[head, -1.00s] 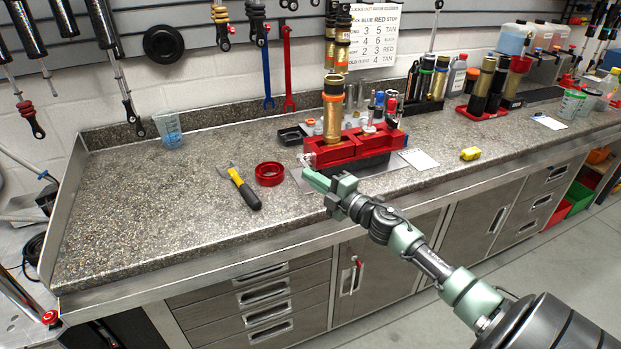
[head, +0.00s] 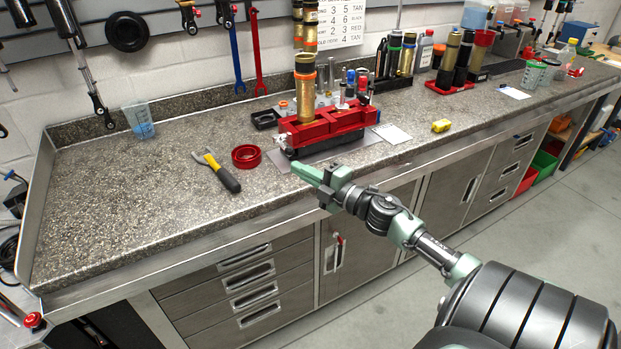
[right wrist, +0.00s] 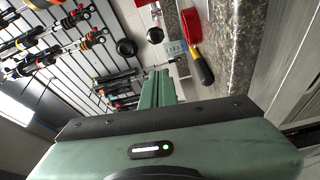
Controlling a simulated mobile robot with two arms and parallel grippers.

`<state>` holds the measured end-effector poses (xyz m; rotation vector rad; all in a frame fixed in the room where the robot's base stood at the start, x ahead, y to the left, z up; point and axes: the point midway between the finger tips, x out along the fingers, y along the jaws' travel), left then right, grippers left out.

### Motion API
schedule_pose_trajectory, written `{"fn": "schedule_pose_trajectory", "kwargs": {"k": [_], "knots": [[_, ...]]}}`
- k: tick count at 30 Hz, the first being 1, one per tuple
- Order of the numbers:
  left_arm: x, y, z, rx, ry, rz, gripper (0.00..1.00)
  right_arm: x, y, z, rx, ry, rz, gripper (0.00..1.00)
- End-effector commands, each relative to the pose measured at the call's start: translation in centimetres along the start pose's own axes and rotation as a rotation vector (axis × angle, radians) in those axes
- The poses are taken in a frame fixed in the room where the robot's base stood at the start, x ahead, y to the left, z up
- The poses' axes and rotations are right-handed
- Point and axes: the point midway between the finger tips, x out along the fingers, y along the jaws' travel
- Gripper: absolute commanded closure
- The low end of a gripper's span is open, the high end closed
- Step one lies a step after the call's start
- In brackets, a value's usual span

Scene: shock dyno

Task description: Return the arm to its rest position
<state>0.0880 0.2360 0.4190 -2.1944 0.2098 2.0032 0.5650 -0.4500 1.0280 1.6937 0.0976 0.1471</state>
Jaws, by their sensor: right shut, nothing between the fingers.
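My right gripper (head: 312,180) is at the front edge of the workbench in the head view, just in front of the red vise. Its green fingers are shut with nothing between them. The fingers also show in the right wrist view (right wrist: 157,88), pointing away from the camera. My right arm comes in from the lower right. My left gripper is not in view. The red vise (head: 330,127) stands on a metal plate on the bench and holds an upright gold shock body (head: 305,90).
The stone-topped workbench (head: 120,210) is mostly clear at left. A red ring (head: 246,157) and a yellow-and-black tool (head: 222,172) lie near the gripper. A measuring cup (head: 139,120) stands at the back left. A yellow object (head: 441,126) lies right of the vise. Drawers are below.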

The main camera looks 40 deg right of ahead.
Motion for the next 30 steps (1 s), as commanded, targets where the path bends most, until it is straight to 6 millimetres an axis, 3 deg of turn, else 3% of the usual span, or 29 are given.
{"fn": "schedule_pose_trajectory", "kwargs": {"k": [4,16,20,23,26,30], "knots": [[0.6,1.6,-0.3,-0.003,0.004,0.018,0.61,-2.0,-0.1,0.1,0.000,0.001,-0.001,1.00],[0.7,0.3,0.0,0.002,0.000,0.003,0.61,-3.0,0.1,0.2,0.004,-0.002,0.002,1.00],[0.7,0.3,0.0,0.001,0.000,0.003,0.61,-3.3,-0.9,-0.2,0.078,-0.066,0.008,1.00],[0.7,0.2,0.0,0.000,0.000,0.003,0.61,-4.2,-3.0,-0.7,0.219,-0.195,0.003,1.00],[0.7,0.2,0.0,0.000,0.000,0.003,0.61,-6.1,-6.6,-1.9,0.414,-0.371,-0.040,1.00],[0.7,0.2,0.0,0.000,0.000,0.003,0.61,-10.2,-12.6,-5.5,0.690,-0.617,-0.182,1.00]]}}
